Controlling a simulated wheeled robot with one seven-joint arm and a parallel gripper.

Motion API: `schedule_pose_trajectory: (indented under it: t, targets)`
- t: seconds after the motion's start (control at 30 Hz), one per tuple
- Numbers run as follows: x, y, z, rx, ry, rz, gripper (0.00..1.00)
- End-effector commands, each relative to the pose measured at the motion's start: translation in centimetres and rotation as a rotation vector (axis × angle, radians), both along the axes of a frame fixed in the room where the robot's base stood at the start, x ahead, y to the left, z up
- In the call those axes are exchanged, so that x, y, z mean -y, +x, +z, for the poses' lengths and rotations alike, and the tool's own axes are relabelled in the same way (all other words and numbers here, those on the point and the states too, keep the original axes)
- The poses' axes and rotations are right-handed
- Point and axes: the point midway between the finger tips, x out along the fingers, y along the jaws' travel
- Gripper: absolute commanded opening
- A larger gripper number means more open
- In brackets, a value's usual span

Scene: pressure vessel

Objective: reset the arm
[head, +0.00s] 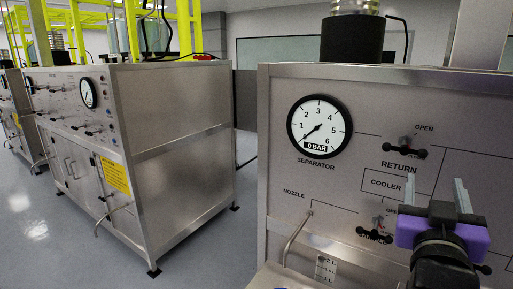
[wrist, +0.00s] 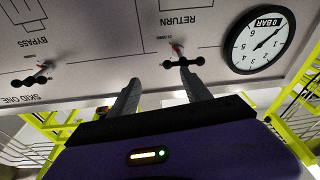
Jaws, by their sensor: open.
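My gripper (head: 437,196) is at the lower right of the head view, in front of the metal panel (head: 340,90). Its two grey fingers stand apart with nothing between them, above a purple body. The wrist view also shows the open fingers (wrist: 160,97), pointing toward the panel near the return valve handle (wrist: 184,63). That black handle (head: 407,153) is above and left of my gripper in the head view. Whether a finger touches it I cannot tell. A second black handle (head: 374,234) below is partly hidden by my gripper.
A round separator gauge (head: 319,127) sits on the panel, its needle near the low end. A bent nozzle pipe (head: 296,238) sticks out below it. A bypass handle (wrist: 38,76) shows in the wrist view. Another metal cabinet (head: 170,140) stands left, with open floor (head: 45,225) beside it.

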Motion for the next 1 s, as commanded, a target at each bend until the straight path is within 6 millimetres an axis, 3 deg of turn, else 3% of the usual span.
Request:
schedule_pose_trajectory:
  t: [0.17, 0.37, 0.63, 1.0]
  targets:
    - [-3.9, -1.1, 0.3, 0.087, -0.204, 0.159, 0.56]
    - [-8.4, -3.6, -2.7, 0.126, -0.328, 0.355, 0.56]
    - [-12.3, -9.5, -9.9, 0.095, -0.336, 0.591, 0.56]
    - [-14.0, -20.9, -19.7, -0.048, -0.108, 0.748, 0.56]
